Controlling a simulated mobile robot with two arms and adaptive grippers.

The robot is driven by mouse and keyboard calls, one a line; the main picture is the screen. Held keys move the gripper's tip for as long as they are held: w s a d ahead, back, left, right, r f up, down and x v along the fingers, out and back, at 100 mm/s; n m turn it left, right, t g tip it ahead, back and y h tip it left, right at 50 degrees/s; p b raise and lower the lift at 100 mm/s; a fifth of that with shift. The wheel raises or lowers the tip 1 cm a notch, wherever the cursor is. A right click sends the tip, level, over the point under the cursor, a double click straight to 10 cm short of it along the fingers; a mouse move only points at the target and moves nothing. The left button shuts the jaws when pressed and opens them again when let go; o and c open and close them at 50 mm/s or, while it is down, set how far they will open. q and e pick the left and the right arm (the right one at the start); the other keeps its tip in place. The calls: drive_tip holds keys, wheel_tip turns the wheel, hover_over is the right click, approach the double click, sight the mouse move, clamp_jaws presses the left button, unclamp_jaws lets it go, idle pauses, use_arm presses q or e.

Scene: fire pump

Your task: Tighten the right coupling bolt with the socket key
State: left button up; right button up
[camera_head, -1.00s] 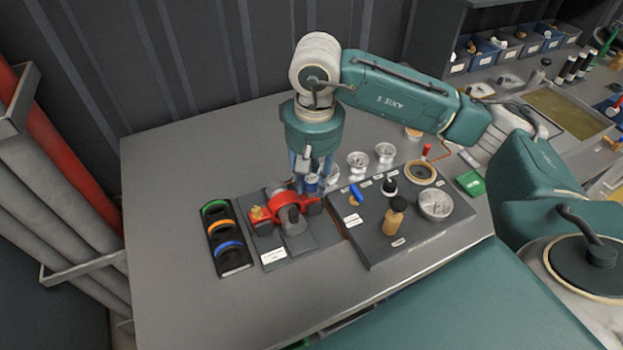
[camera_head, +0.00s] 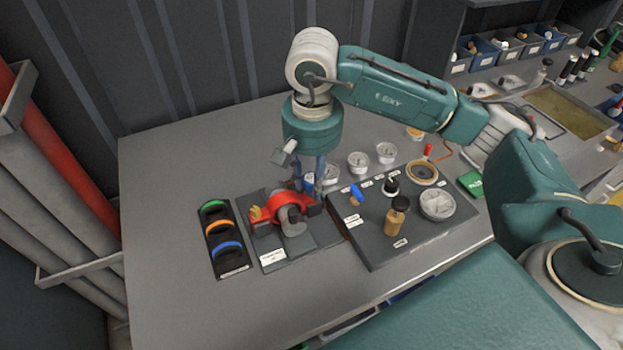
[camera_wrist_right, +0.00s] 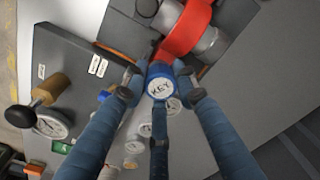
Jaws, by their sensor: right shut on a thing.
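The red coupling (camera_head: 285,202) sits on a dark base plate on the bench, with a brass-coloured bolt (camera_head: 256,213) on its left side. In the right wrist view the red coupling (camera_wrist_right: 187,27) shows at the top. My right gripper (camera_head: 311,189) points down over the coupling's right side. Its fingers are shut on the blue socket key (camera_wrist_right: 162,82), whose round top reads "KEY". The right coupling bolt is hidden under the key and fingers, so I cannot tell how the key sits on it. My left gripper is not in view.
A black rack with green, orange and blue rings (camera_head: 225,240) stands left of the coupling. Bare bench is free in front.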

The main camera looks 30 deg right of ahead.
drive_tip(key=m+b, duration=0.1)
drive_tip(key=m, duration=0.2)
drive_tip(key=shift+m, duration=0.8)
drive_tip(key=shift+m+b, duration=0.3)
drive_tip(key=shift+m, duration=0.5)
drive_tip(key=m, duration=0.3)
